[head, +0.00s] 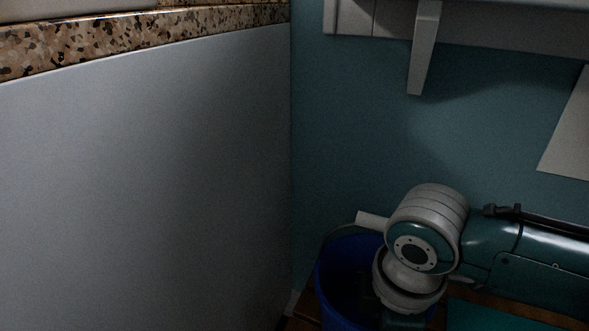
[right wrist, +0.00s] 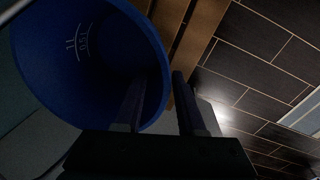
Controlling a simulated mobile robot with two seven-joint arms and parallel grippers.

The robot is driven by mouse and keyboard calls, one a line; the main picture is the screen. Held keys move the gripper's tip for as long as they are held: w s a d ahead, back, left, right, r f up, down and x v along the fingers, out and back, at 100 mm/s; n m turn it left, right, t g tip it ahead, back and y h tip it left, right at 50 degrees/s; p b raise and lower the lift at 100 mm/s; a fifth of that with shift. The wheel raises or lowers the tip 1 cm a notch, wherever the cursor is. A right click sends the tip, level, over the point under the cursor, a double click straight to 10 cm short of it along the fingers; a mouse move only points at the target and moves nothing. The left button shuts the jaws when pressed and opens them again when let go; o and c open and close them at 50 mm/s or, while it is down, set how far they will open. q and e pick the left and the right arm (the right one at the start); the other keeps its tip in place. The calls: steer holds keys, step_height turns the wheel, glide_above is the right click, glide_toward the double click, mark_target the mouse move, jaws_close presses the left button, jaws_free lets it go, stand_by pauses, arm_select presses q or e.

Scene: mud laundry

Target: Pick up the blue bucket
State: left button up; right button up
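The blue bucket (head: 338,272) stands low in the corner in the head view, partly hidden by my right arm. In the right wrist view the bucket (right wrist: 85,60) fills the left side, with pale volume marks on its inner wall. My right gripper (right wrist: 158,85) is open around the bucket's rim. One finger is over the inside of the bucket and the other is outside the wall, with visible gaps between the fingers. In the head view the right gripper is hidden behind its own wrist. My left gripper is in neither view.
A tall grey panel (head: 150,180) with a speckled stone top (head: 130,38) stands at the left, close to the bucket. A wall shelf with a bracket (head: 424,50) hangs above. Wooden slats (right wrist: 200,30) lie beside the bucket, above dark floor tiles (right wrist: 265,60).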

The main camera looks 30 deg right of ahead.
step_height(320, 180, down, 4)
steer(key=shift+w+r+b, duration=0.1)
steer(key=shift+r+b, duration=0.15)
steer(key=shift+b, duration=0.55)
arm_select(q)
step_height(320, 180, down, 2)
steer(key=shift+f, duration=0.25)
arm_select(e)
steer(key=shift+r, duration=0.1)
jaws_close()
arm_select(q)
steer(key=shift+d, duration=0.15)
